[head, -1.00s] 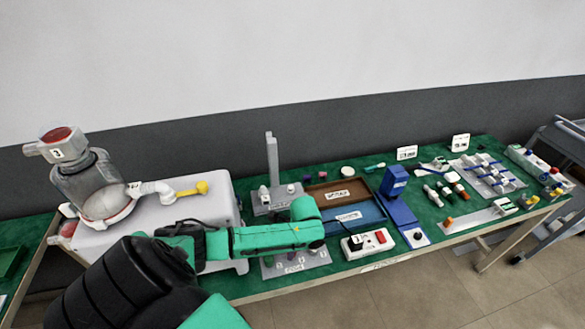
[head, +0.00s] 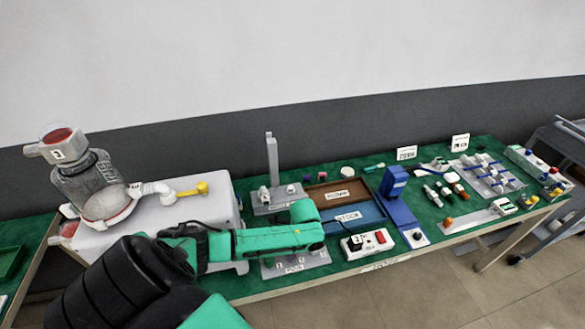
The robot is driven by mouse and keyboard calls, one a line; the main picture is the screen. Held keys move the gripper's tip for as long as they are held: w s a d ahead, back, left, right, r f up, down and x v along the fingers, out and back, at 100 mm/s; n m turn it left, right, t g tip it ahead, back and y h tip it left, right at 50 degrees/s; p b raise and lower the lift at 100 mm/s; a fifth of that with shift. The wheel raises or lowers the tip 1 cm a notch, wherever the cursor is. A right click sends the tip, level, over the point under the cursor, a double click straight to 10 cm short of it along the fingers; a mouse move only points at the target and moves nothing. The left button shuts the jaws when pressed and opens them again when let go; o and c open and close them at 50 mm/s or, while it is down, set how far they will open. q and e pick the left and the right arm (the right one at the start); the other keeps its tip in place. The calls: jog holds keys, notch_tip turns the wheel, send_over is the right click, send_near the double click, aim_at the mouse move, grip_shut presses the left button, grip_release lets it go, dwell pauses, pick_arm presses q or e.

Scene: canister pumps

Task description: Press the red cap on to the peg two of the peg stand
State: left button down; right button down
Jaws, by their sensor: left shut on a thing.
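A light grey plate with a label and small pegs (head: 318,260), which looks like the peg stand, lies near the table's front edge, partly behind my left forearm. The peg numbers are too small to read. My left gripper (head: 316,246) is at the end of the green arm, over the back of this plate. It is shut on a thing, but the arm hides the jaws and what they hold. I cannot make out the red cap, or whether it touches a peg. My right gripper is not in view.
A grey stand with a tall post (head: 271,160) rises behind my wrist. A brown tray (head: 315,202) and a blue tray (head: 375,213) lie to the right, then a blue press-like device (head: 398,212) and a switch box (head: 366,243). A large canister pump (head: 92,185) stands at left.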

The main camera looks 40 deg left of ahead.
pick_arm(q)
jog(key=shift+d+f, duration=0.1)
jog(key=shift+f, duration=0.4)
dwell(0.8)
jog(key=c, duration=0.5)
grip_release()
notch_tip(320, 180, up, 14)
jog(key=w+d+b, duration=0.1)
jog(key=d, duration=0.1)
jog(key=shift+r, duration=0.2)
jog(key=shift+f, duration=0.1)
